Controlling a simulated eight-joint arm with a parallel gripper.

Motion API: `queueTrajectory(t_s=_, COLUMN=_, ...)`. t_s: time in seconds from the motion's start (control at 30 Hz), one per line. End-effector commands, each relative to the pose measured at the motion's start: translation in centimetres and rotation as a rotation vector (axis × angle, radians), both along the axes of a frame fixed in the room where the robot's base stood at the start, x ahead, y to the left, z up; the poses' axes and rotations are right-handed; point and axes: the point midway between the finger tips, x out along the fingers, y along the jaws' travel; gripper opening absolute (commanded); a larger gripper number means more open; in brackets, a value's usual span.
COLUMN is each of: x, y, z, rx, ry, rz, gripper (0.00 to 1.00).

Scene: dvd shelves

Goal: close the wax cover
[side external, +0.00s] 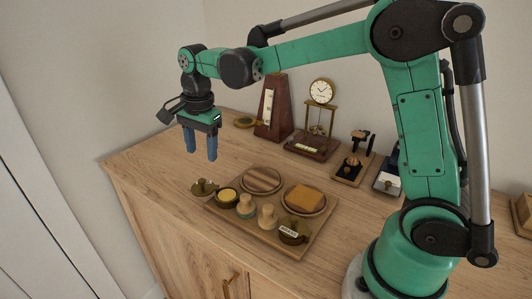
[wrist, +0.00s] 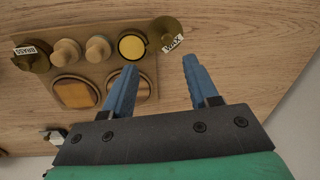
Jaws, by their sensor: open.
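The wax cover (side external: 203,188) is a round brass lid with a raised knob, swung out to the left of its pot. In the wrist view the cover (wrist: 168,30) carries a white WAX tag and sits beside the open wax pot (wrist: 132,45). Yellow wax shows in the uncovered pot (side external: 227,196). I cannot tell how the lid joins the pot. My gripper (side external: 201,152) hangs with blue fingers pointing down above the cover and pot, apart from both. In the wrist view my gripper (wrist: 160,66) is open and empty.
A wooden tray (side external: 270,241) holds two wooden knobs, a closed pot tagged BRASS (side external: 293,231), a striped round pad (side external: 262,179) and an orange block on a disc (side external: 305,198). A metronome (side external: 272,108) and clock (side external: 321,105) stand behind. The cabinet top left of the tray is clear.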

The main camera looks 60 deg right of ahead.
Motion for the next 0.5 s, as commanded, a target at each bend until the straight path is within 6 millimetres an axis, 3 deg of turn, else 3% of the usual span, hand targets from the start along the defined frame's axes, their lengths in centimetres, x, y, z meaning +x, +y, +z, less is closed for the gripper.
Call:
queueTrajectory(t_s=0.2, x=1.8, y=-0.1, z=-2.0, rx=0.012, ry=0.081, rz=-0.223, gripper=0.54)
queueTrajectory(t_s=0.5, x=1.8, y=-0.1, z=-5.4, rx=0.012, ry=0.09, rz=-0.252, gripper=0.54)
